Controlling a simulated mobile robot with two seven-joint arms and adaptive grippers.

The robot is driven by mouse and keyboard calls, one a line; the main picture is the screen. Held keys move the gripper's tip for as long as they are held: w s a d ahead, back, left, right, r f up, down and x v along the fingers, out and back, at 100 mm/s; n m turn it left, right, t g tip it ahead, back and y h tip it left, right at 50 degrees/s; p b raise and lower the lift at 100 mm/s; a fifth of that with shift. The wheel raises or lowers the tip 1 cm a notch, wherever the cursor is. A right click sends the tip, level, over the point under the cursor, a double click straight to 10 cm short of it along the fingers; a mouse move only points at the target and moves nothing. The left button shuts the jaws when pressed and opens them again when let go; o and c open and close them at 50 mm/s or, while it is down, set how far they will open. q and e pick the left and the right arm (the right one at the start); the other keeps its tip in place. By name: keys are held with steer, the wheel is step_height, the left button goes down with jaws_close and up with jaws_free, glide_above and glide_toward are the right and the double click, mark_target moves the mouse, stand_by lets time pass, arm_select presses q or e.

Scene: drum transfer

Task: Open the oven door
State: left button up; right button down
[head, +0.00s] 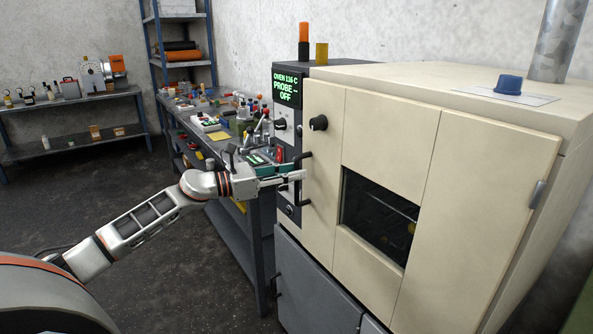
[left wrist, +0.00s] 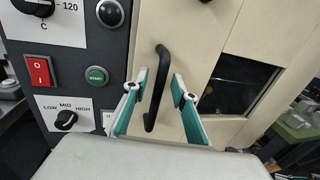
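The cream oven (head: 440,86) stands at the right of the head view, and its front door (head: 385,125) with a dark window (head: 378,219) is closed. A black vertical handle (head: 304,196) is at the door's left side; it also shows in the left wrist view (left wrist: 155,88). My left gripper (head: 299,175) is at the handle. In the left wrist view its two teal-lined fingers (left wrist: 162,98) are apart, with the handle between them, closer to the left finger, and space on the right. I cannot tell whether the left finger touches it. My right gripper is out of view.
The dark control panel (head: 285,135), with a display reading "OVEN 116 C PROBE – OFF", borders the door's left edge. A cluttered workbench (head: 213,143) stands behind my left arm. A grey cabinet (head: 312,290) is below the oven. The floor in front looks clear.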

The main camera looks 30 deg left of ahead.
arm_select(q)
steer(key=shift+w+d, duration=0.4)
steer(key=shift+w, duration=0.2)
jaws_close()
